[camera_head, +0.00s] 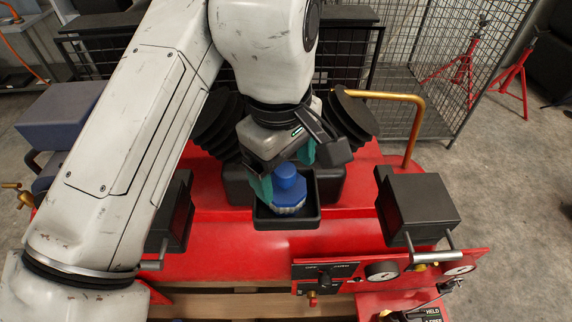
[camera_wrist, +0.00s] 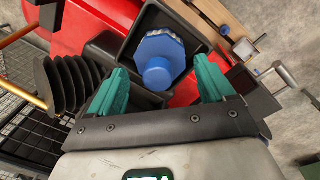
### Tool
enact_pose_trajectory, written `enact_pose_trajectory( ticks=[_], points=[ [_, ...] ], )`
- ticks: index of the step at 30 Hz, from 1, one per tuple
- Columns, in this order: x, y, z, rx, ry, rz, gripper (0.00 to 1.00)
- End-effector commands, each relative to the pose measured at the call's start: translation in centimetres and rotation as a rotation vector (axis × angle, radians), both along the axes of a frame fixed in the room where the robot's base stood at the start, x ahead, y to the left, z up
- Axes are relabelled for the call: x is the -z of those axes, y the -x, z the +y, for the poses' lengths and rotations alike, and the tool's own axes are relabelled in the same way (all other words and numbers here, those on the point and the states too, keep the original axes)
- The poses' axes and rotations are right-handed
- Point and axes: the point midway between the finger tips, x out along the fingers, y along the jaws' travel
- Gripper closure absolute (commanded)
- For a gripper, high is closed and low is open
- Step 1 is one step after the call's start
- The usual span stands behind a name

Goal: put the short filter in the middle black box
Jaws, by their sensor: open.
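The short filter, blue with a ridged edge and a round knob on top (camera_head: 287,186), sits inside the middle black box (camera_head: 285,222) on the red bench. It also shows in the wrist view (camera_wrist: 160,58), standing in the box (camera_wrist: 127,53). My gripper (camera_head: 283,172) is just above the filter, with its teal fingers apart. In the wrist view the fingers of my gripper (camera_wrist: 163,82) lie to either side of the knob, with gaps between them and it. The lower part of the filter is hidden by the box wall.
Black blocks stand left (camera_head: 178,212) and right (camera_head: 418,208) of the box on the red bench. Black bellows (camera_head: 355,115) and a brass handrail (camera_head: 413,125) are behind it. A gauge panel (camera_head: 385,270) is at the front right.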

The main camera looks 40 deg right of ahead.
Motion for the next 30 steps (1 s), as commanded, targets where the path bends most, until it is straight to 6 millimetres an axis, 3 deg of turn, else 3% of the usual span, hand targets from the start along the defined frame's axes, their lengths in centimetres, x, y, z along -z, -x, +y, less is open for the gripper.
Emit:
enact_pose_trajectory(
  ticks=[1, 15, 30],
  points=[
    [-1.5, 0.0, 0.0, 0.000, 0.002, 0.000, 0.18],
    [-7.9, 0.0, 0.6, 0.001, 0.000, -0.002, 0.18],
    [-8.8, 0.1, 0.7, 0.001, 0.001, 0.000, 0.18]
  ],
)
